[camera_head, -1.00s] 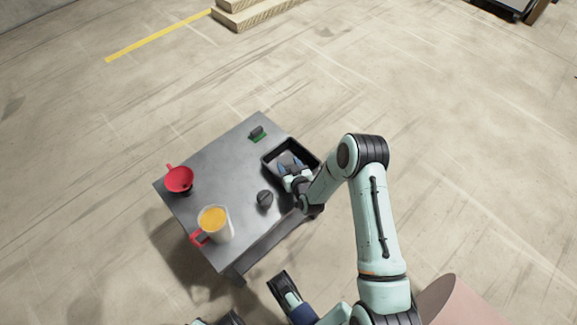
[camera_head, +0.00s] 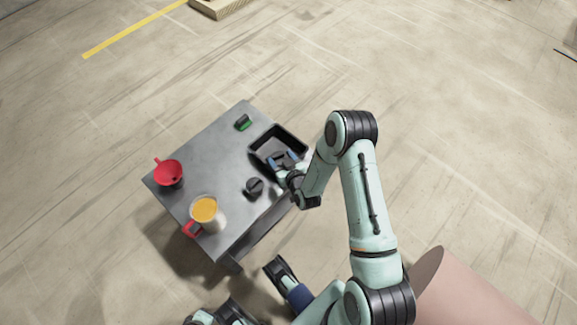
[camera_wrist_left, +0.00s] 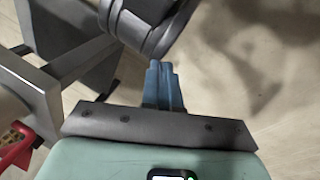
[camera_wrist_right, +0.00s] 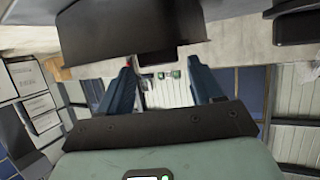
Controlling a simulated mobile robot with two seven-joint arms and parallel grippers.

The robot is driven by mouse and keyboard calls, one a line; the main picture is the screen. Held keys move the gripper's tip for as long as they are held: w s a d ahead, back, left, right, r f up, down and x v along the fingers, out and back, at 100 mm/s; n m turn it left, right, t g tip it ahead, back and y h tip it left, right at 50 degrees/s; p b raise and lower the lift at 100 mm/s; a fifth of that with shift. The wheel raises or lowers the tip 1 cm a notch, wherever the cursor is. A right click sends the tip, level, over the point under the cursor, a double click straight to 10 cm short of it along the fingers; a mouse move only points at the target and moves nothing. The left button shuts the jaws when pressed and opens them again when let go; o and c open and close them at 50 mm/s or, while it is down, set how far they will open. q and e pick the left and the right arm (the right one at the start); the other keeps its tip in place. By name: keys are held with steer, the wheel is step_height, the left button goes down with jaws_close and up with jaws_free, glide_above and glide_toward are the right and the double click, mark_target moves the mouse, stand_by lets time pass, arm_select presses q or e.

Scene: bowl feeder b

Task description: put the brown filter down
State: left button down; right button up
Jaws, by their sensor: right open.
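No brown filter can be made out in any view. My right gripper (camera_head: 281,159) is open at the near edge of the black tray (camera_head: 263,139), with its blue fingers over the tray. In the right wrist view its two fingers (camera_wrist_right: 161,64) stand wide apart with nothing seen between them, and a dark surface is close above them. In the left wrist view my left gripper (camera_wrist_left: 162,66) has its blue fingers together, nothing visible between them, away from the table top.
The grey table (camera_head: 210,150) bears a red funnel-like cup (camera_head: 168,172), a clear jug (camera_head: 212,218) with orange contents and red handle, a dark round object (camera_head: 254,187) and a small green-and-black item (camera_head: 243,122). The table's middle is clear.

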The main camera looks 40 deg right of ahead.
steer(key=v, duration=0.7)
arm_select(q)
steer(key=shift+s+d+r+g+p, duration=0.15)
steer(key=shift+s+d+r+p, duration=0.15)
steer(key=shift+s, duration=0.2)
steer(key=shift+s+d+r+g+p, duration=0.15)
steer(key=shift+s+r, duration=0.25)
steer(key=shift+s, duration=0.05)
arm_select(e)
steer(key=s+a+f+g+y, duration=0.3)
steer(key=s+a+f+g, duration=0.3)
steer(key=s+a, duration=0.2)
steer(key=s+a+f+g+y, duration=0.4)
steer(key=s+a+f+g, duration=0.1)
steer(key=s+a, duration=0.4)
steer(key=shift+s+a+f+m+g, duration=0.35)
steer(key=shift+a+f+m+g, duration=0.05)
steer(key=shift+a+f, duration=0.25)
